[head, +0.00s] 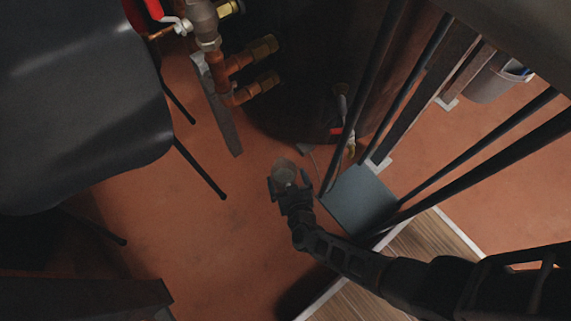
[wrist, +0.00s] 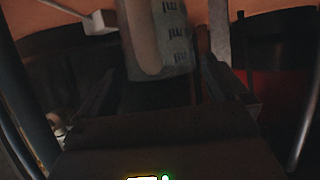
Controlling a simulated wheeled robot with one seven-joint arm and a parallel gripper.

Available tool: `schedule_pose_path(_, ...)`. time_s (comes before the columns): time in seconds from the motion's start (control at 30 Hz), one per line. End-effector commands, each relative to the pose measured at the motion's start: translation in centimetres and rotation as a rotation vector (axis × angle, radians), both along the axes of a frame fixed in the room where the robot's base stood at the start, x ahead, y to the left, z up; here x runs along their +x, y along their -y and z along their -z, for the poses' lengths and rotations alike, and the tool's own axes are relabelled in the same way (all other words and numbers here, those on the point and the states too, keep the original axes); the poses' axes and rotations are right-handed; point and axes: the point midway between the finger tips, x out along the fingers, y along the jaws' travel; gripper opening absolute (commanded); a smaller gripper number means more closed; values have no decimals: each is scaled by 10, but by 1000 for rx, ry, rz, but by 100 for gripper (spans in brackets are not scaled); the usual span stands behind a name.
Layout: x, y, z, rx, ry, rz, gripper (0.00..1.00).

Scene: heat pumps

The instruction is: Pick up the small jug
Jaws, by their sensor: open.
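The small jug (head: 284,171) is a small, greyish, see-through vessel, seen from above near the middle of the head view. In the wrist view the jug (wrist: 172,40) stands at the top centre, with dark printed marks on its side and a brownish curved part in front. My gripper (head: 288,188) is at the jug, on its near side. In the wrist view the open gripper (wrist: 160,85) has a finger on each side of the jug's lower part. I cannot tell whether the fingers touch it.
A dark tank with copper pipes (head: 238,80) and valves stands behind the jug. A black chair (head: 80,100) is at the left. Dark table legs (head: 365,90) and a blue-grey plate (head: 360,198) are close on the right. Bare orange floor (head: 190,240) lies to the left of my arm.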

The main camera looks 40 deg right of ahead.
Motion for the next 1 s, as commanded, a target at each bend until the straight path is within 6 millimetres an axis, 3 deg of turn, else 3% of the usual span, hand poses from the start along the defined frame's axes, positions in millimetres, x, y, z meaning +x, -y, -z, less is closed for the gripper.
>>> schedule_pose_path(0.3,7,3,3,1,0,0,98)
schedule_pose_path(1.0,7,3,3,0,0,0,31)
